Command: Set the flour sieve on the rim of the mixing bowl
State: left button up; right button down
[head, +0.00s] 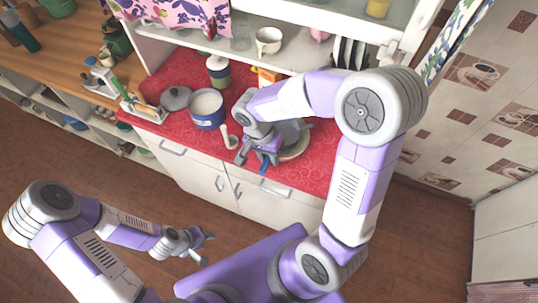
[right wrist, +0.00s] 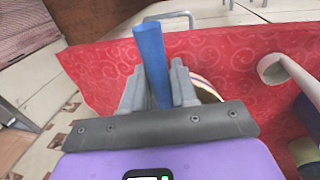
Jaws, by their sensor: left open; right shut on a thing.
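My right gripper (head: 256,157) is shut on the blue handle of the flour sieve, low over the front of the red counter. In the right wrist view the blue handle (right wrist: 151,60) stands between the two fingers (right wrist: 158,88). In the head view a grey round part, apparently the sieve (head: 291,131), shows beside my right forearm, over a pale-rimmed bowl (head: 300,151). My arm partly covers both, and I cannot tell whether they touch. A striped bowl edge (right wrist: 207,91) shows behind a finger in the wrist view. My left gripper (head: 198,246) is open and empty over the floor.
A blue pot with pale contents (head: 207,107), a grey lidded pot (head: 175,97) and a jar (head: 218,70) stand on the red counter (head: 190,62). A whitish utensil (head: 229,137) is close left of my right gripper. A shelf with a cup (head: 268,40) is behind.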

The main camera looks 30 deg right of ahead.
jog(key=shift+f, duration=0.1)
jog(key=shift+f+b, duration=0.7)
jog(key=shift+b, duration=0.1)
jog(key=c, duration=0.8)
grip_release()
jog(key=r, duration=0.5)
jog(key=w+a+r+p, duration=0.1)
jog(key=r, duration=0.1)
jog(key=shift+r, duration=0.25)
